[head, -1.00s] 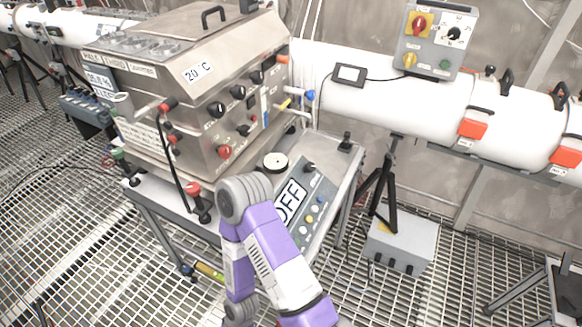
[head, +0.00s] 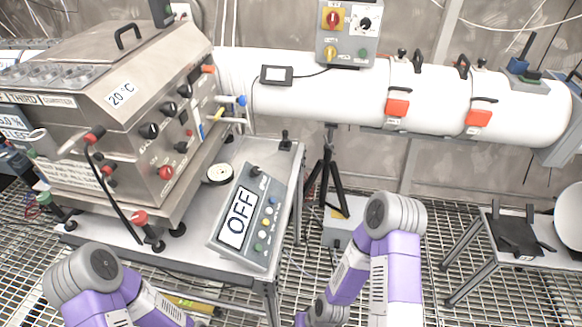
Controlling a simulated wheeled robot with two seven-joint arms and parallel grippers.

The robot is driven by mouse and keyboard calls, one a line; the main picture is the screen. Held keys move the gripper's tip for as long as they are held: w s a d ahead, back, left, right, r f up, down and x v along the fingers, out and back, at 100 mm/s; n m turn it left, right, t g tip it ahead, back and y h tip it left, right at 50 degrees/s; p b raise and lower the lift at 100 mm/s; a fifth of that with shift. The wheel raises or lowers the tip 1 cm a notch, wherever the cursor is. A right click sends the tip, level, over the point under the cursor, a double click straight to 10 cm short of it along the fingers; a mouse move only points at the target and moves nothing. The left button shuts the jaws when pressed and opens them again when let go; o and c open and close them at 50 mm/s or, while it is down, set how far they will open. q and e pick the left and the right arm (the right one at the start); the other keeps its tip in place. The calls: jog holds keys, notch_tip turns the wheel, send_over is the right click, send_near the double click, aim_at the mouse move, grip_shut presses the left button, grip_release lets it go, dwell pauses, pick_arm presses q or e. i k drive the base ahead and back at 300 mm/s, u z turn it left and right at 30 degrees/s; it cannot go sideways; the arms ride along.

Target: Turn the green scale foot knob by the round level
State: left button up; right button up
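The green foot knob (head: 44,199) sits at the left corner of the steel machine with the "20 °C" sign, above the table. A red foot knob (head: 139,218) stands at the near corner. The round level (head: 220,173) is a pale disc with a dark rim, lying on the table beside the machine; its bubble is too small to make out. Parts of both my arms show at the bottom of the head view, but neither gripper is in view.
A sloped panel (head: 238,216) reading OFF stands on the right of the table (head: 188,262). A white pipe (head: 345,95) runs behind. A black tripod (head: 326,175) stands right of the table. A small table (head: 488,253) stands at the right. Grated floor lies between the tables.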

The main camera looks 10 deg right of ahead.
aim_at(45, 198)
jog(key=z, duration=1.15)
jog(key=k, duration=0.9)
jog(key=u, duration=1)
jog(key=i, duration=0.95)
jog(key=k, duration=0.45)
jog(key=u, duration=2.05)
jog(key=k, duration=0.8)
jog(key=z, duration=0.65)
jog(key=i, duration=1)
jog(key=z, duration=0.05)
